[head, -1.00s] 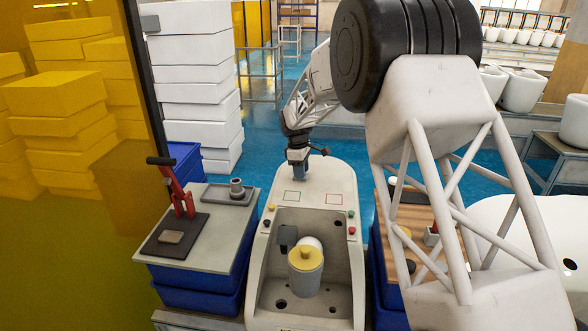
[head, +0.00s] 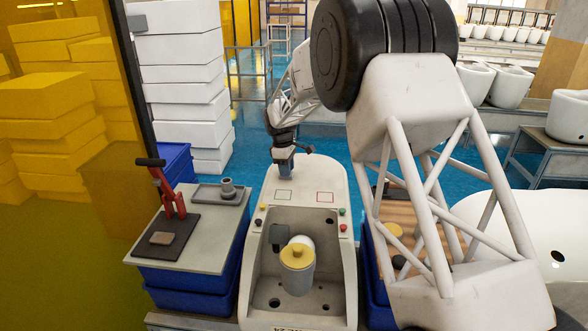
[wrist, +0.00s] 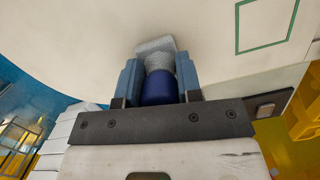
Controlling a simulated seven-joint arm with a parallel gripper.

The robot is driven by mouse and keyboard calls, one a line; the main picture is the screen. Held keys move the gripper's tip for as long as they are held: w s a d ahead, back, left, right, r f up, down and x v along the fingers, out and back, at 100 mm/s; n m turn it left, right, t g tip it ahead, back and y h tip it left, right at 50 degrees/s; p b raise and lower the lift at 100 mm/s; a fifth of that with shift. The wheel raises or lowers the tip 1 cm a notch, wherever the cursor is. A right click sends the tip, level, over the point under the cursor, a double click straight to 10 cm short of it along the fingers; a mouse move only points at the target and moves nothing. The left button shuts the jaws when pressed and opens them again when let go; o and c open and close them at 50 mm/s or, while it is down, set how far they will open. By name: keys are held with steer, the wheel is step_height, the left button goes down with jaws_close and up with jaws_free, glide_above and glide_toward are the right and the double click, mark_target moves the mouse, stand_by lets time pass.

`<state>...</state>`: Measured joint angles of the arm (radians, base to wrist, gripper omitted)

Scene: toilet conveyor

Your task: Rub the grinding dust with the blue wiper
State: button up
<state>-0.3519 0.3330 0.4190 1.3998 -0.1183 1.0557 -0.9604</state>
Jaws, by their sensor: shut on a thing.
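My gripper (head: 284,168) is over the far left end of the white toilet body (head: 320,180). In the wrist view my gripper (wrist: 160,85) has its blue-grey fingers shut on the blue wiper (wrist: 158,88). The wiper has a dark blue body and a pale, textured pad at its far end. The pad is close to the white surface, but I cannot tell whether it touches. I cannot make out any grinding dust.
A yellow-lidded grey cylinder (head: 297,265) stands in the toilet's open basin. A side table (head: 215,235) at left holds a red-handled tool (head: 172,195) and a small tray (head: 215,197). White boxes (head: 180,85) are stacked behind it. My arm covers much of the right side.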

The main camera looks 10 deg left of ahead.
mark_target(278, 176)
steer(key=a, duration=0.3)
steer(key=shift+a, duration=0.15)
step_height(278, 176, up, 8)
steer(key=shift+r, duration=0.15)
stand_by(0.4)
stand_by(0.6)
